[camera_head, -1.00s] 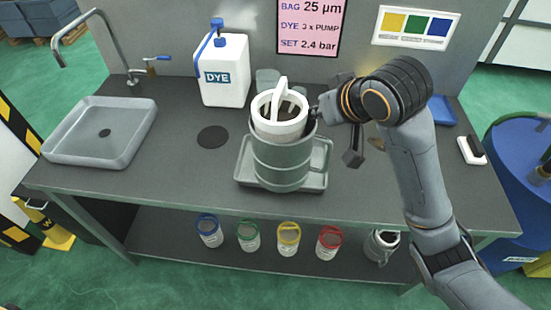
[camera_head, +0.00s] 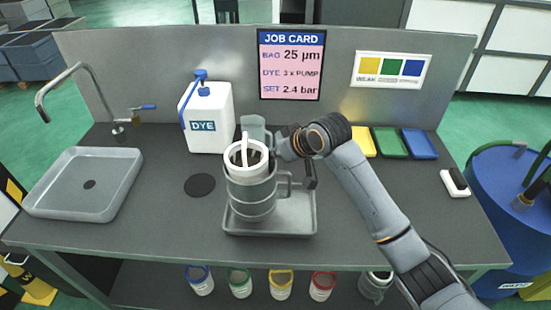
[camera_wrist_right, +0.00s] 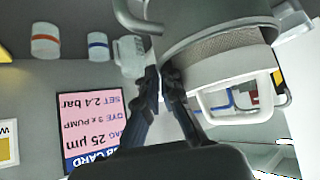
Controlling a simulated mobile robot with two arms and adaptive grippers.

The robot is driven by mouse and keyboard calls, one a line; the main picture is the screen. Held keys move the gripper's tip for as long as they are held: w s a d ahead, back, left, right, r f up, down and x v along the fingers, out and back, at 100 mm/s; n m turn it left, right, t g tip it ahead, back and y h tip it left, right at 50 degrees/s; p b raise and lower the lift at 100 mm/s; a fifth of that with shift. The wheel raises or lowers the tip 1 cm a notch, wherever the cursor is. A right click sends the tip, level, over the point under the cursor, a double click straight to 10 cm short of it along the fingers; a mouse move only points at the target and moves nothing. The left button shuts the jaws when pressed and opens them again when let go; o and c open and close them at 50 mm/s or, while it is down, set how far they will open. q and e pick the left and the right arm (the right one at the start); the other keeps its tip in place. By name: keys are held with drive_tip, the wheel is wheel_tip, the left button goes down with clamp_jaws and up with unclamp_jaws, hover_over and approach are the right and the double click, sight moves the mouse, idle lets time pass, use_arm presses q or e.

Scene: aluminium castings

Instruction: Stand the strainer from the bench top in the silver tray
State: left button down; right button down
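The strainer (camera_head: 247,172) has a white collar with a loop handle across its top. It stands upright in the mouth of a grey jug (camera_head: 251,203), over the left part of the silver tray (camera_head: 298,218). In the right wrist view, which is upside down, mesh (camera_wrist_right: 225,43) shows between the jug rim and the white handle (camera_wrist_right: 238,112). My right gripper (camera_wrist_right: 163,76) is beside the collar, on the jug's handle side. Its fingertips are close together; whether they pinch the collar edge is unclear. My left gripper is out of view.
A sink (camera_head: 84,184) and a dye bottle (camera_head: 207,118) stand left and behind. A clear beaker (camera_head: 255,128) is just behind the strainer. A dark disc (camera_head: 199,185) lies left of the tray. Coloured trays (camera_head: 389,143) are at the back right.

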drive_tip(key=f+p, duration=0.1)
drive_tip(key=f, duration=0.1)
drive_tip(key=w+f+p, duration=0.1)
drive_tip(key=f, duration=0.1)
drive_tip(key=shift+w+f, duration=0.2)
drive_tip(key=shift+f, duration=0.05)
drive_tip(key=c, duration=2)
unclamp_jaws()
drive_tip(key=shift+f, duration=0.2)
drive_tip(key=o, duration=0.5)
drive_tip(key=shift+r, duration=0.1)
drive_tip(key=b+v, duration=0.2)
drive_tip(key=v, duration=1)
drive_tip(key=shift+s, duration=0.1)
